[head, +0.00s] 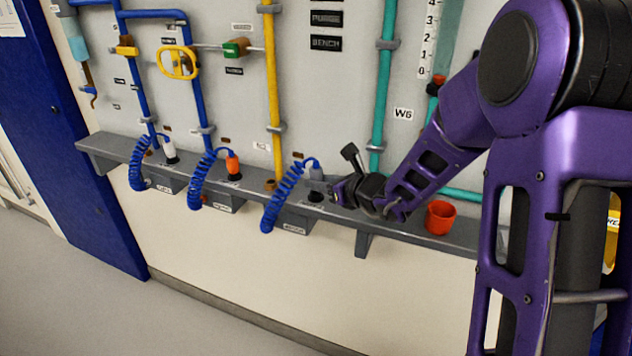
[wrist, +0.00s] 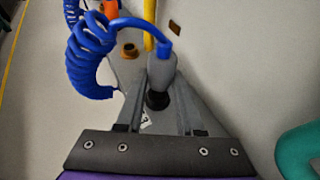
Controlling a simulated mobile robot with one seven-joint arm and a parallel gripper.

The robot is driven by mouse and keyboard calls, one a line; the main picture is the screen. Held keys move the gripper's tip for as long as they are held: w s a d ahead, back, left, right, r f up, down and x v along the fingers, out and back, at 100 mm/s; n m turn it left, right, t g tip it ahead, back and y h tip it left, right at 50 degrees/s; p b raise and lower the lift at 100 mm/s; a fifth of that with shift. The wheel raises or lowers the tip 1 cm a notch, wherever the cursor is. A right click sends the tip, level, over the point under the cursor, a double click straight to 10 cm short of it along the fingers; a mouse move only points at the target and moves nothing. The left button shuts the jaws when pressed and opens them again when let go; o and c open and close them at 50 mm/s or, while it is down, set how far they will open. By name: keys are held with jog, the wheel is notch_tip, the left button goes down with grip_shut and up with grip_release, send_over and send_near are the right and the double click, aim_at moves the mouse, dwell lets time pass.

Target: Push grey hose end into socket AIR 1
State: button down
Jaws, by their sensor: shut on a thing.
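The grey hose end (head: 316,174) hangs on a blue coiled hose (head: 283,197) at the right end of the row of hoses. My gripper (head: 330,187) reaches it from the right and is shut on it. In the wrist view the grey hose end (wrist: 162,76) stands roughly upright between the fingers of my gripper (wrist: 160,88). A black socket (head: 315,196) is on the shelf just below it, and a black round part (wrist: 157,100) shows under it in the wrist view. I cannot tell whether they touch. The socket labels are too small to read.
The grey shelf (head: 400,232) runs along the wall. A white hose end (head: 169,150) and an orange hose end (head: 233,164) stand to the left. A yellow pipe (head: 272,90) and a teal pipe (head: 384,90) rise behind. A red cup (head: 440,217) stands to the right.

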aim_at(320, 170)
jog(key=shift+r+p, duration=1.7)
jog(key=shift+r, duration=1.25)
